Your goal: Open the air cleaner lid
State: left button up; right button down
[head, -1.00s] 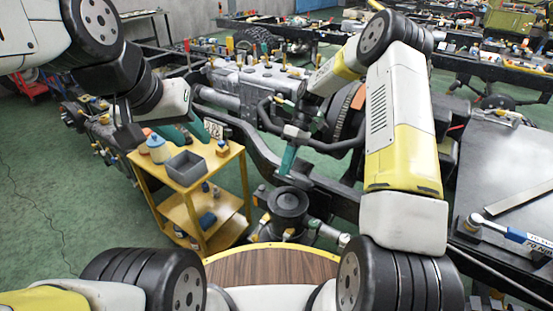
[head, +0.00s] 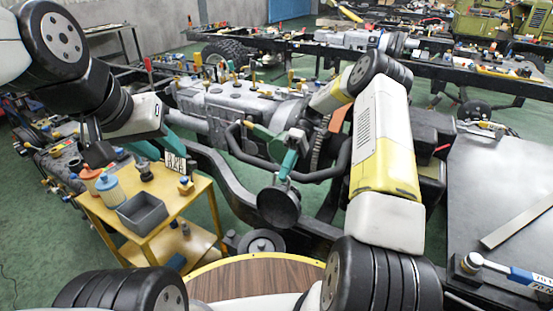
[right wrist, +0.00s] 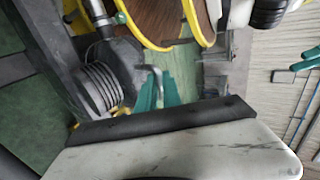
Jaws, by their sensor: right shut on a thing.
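My right gripper (head: 285,172) comes down from the upper right in the head view. Its teal fingers are shut on the black round air cleaner lid (head: 278,208), at the lid's upper edge. The lid is tilted, its broad face towards the head camera. A round dark housing (head: 262,242) shows below it, apart from the lid in the picture. In the right wrist view the teal fingers (right wrist: 152,92) show beside a dark body with a ribbed cylinder (right wrist: 98,88); the grip itself is unclear there. My left gripper (head: 172,141) is over the yellow cart, its fingers partly hidden.
A yellow cart (head: 185,212) with a grey bin (head: 142,213) and bottles stands at left. The chassis frame and engine (head: 235,105) fill the middle. A dark bench (head: 490,190) with a torque wrench (head: 508,270) and steel rule is at right.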

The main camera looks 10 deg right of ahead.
jog(key=shift+w+d+f, duration=0.65)
jog(key=shift+w, duration=0.05)
jog(key=c, duration=1.8)
grip_release()
jog(key=shift+w+d, duration=0.1)
jog(key=shift+r, duration=0.1)
jog(key=v, duration=0.7)
jog(key=shift+w+d+r, duration=0.1)
jog(key=shift+w+r, duration=0.15)
jog(key=shift+w, duration=0.05)
